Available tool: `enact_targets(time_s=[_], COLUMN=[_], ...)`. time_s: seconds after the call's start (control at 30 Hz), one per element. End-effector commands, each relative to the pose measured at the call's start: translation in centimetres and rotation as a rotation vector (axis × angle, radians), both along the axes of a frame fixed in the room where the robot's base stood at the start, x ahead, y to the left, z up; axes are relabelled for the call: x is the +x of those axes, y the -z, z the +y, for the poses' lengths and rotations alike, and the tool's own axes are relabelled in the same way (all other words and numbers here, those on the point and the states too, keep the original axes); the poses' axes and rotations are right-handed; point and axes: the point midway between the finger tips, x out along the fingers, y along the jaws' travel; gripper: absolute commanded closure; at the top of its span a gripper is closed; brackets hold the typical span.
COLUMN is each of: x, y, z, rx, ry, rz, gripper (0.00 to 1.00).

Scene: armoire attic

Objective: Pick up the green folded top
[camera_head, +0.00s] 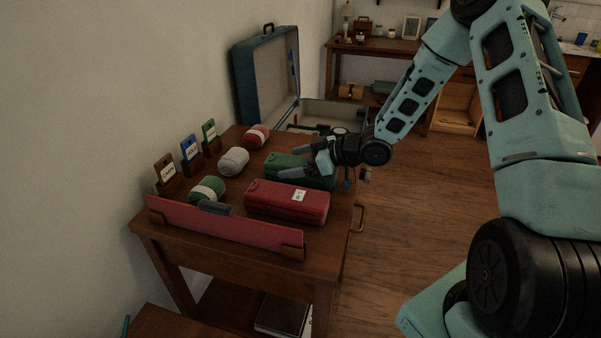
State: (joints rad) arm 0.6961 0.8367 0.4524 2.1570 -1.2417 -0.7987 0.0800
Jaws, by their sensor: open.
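The green folded top (281,160) appears to be the dark green, long rounded bundle on the small wooden table, behind the red one. My gripper (293,161) is open and reaches in from the right, with its fingers pointing left over or beside the green bundle. The fingers and wrist hide part of it. I cannot tell whether the fingers touch it. A smaller green and white roll (207,190) lies at the front left of the table.
A red bundle with a white label (288,201) lies just in front. A grey roll (233,162) and a red and white roll (256,136) lie left. A red board (225,227) edges the table front. An open blue suitcase (264,80) stands behind. Floor right is clear.

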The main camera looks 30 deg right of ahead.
Motion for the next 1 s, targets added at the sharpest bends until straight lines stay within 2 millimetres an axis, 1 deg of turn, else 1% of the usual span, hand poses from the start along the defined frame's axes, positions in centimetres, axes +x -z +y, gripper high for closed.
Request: enact_targets(time_s=[0.17,0.2,0.27,0.3,0.37,0.4,0.63,0.73,0.87,1.0], x=[0.1,0.1,0.1,0.1,0.1,0.1,0.1,0.1,0.1,0.1], y=[0.0,0.0,0.0,0.0,0.0,0.0,-0.1,-0.7,-2.8,-5.8], z=[0.0,0.0,0.0,0.0,0.0,0.0,0.0,0.0,0.0,0.0], rx=[0.0,0.0,0.0,0.0,0.0,0.0,0.0,-0.001,-0.003,-0.003], ry=[0.001,0.001,0.001,0.001,0.001,0.001,0.001,0.0,-0.001,0.0], rz=[0.0,0.0,0.0,0.0,0.0,0.0,-0.002,-0.002,-0.006,-0.006], gripper=[0.09,0.12,0.29,0.4,0.56,0.61,0.61,0.61,0.61,0.61])
